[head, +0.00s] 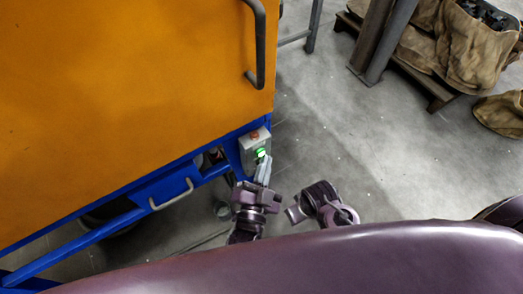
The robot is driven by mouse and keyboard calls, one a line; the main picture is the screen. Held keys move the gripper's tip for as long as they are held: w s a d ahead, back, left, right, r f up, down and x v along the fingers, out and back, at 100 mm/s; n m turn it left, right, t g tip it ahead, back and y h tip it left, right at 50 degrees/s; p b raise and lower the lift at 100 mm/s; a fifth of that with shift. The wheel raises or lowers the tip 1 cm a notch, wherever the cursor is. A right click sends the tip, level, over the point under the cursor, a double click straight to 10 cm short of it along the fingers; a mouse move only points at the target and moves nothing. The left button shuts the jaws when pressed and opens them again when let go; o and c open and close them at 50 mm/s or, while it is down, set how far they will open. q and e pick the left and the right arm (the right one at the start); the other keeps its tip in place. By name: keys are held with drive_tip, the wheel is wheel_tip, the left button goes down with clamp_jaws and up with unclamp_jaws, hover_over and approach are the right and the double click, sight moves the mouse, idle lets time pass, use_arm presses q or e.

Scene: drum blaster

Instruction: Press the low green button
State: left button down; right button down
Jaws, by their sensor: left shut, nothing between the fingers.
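The low green button (261,152) glows on a small grey control box (249,141) at the lower right corner of the orange and blue machine. A small orange-red button (254,134) sits above it on the same box. My left gripper (264,163) is shut and empty, with its fingertips right at the lower edge of the green button. I cannot tell whether they touch it. My right arm's dark purple end (322,204) shows to the right of the left gripper, but its fingers cannot be made out clearly.
The orange machine door (120,90) with a dark handle (259,50) fills the left. A light handle (171,195) sits on the blue frame (80,243). Grey posts (382,40) and brown sacks (470,45) stand at the upper right. The concrete floor between is clear.

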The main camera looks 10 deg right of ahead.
use_arm(q)
drive_tip(key=shift+s+d, duration=0.15)
drive_tip(key=shift+s, duration=0.3)
drive_tip(key=s, duration=0.1)
drive_tip(key=s+d+p, duration=0.1)
drive_tip(key=s, duration=0.2)
drive_tip(key=shift+s+d, duration=0.35)
idle(0.8)
